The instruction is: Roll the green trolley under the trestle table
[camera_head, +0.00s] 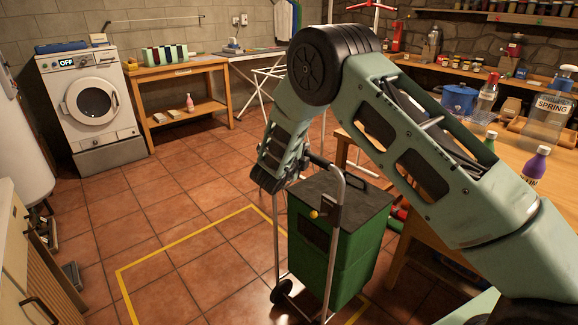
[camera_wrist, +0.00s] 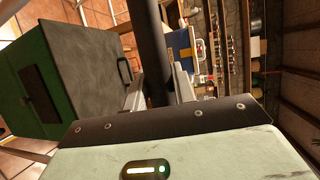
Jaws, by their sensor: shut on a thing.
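The green trolley (camera_head: 335,262), with a dark grey lid, a grey tubular frame and small dark wheels, stands upright on the tiled floor. Its lid (camera_wrist: 82,62) fills the left of the wrist view. My gripper (camera_wrist: 157,88) is shut on the dark handle bar (camera_wrist: 150,40) above the lid; in the head view, my arm partly hides this grip. A wooden table (camera_head: 540,180) stands to the right, close beside the trolley. My arm covers much of it, so I cannot tell whether it rests on trestles.
A yellow line (camera_head: 187,241) marks a floor area around the trolley. Red things (camera_head: 398,213) lie low behind it, towards the wooden table. A white folding stand (camera_head: 262,84), a wooden bench (camera_head: 180,105) and a washing machine (camera_head: 92,105) line the back.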

